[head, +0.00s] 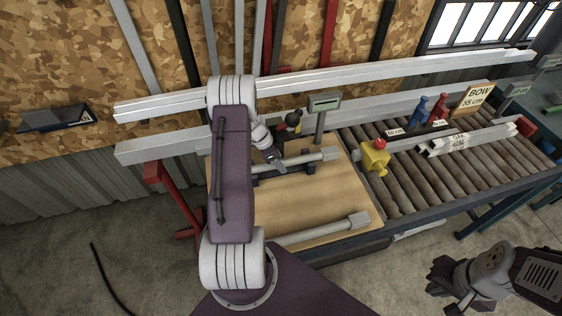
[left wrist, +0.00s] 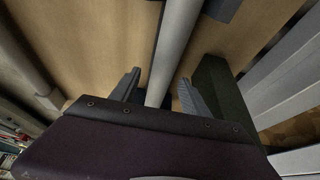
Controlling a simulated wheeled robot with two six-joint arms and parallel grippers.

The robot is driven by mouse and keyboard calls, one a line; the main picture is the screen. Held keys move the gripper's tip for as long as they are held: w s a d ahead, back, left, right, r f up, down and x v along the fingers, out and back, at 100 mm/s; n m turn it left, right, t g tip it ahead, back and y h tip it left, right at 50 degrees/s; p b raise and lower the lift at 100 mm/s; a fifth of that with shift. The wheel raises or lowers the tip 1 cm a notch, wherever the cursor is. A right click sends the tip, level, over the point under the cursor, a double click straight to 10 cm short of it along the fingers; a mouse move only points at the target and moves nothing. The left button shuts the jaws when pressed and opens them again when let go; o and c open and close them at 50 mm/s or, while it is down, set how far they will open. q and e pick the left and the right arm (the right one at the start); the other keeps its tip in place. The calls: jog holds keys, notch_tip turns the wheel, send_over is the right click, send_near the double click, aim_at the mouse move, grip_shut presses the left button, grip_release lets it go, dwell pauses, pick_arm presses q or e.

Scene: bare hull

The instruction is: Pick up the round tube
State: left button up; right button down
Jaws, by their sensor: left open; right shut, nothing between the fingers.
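A pale grey round tube (head: 305,160) lies across dark supports on the wooden board, towards its back. In the left wrist view this tube (left wrist: 176,45) runs between the two fingers of my left gripper (left wrist: 158,85), which is open around it, with a gap visible on each side. In the head view my left gripper (head: 275,158) is small and partly hidden at the tube's left part. A second pale bar (head: 318,232) with a thicker end lies along the board's front edge. My right gripper (head: 446,287) is shut and empty, low at the right, away from the board.
A wooden board (head: 300,200) carries the tubes. A small display on a post (head: 324,103) stands behind it. A roller conveyor (head: 440,170) on the right holds a yellow block (head: 375,156), blue and red pieces and short bars. Long grey beams (head: 330,76) run behind.

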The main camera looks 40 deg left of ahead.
pick_arm(q)
jog(key=shift+w+f, duration=0.25)
jog(key=shift+f, duration=0.3)
jog(key=shift+s+d+r, duration=0.1)
jog(key=shift+s, duration=0.05)
jog(key=c, duration=0.8)
grip_shut()
jog(key=shift+a+r, duration=0.15)
jog(key=shift+a, duration=0.05)
jog(key=s+a+r+b, duration=0.1)
jog(key=s+a+r, duration=0.1)
jog(key=s, duration=0.1)
jog(key=s+a+r+b, duration=0.1)
jog(key=s+a+r, duration=0.1)
jog(key=s+a, duration=0.1)
jog(key=s+a+r+b, duration=0.2)
jog(key=s+r, duration=0.1)
jog(key=s, duration=0.1)
jog(key=shift+s+a+r, duration=0.1)
jog(key=shift+s+a, duration=0.05)
jog(key=shift+a, duration=0.25)
jog(key=shift+s+a+r, duration=0.25)
jog(key=shift+s, duration=0.1)
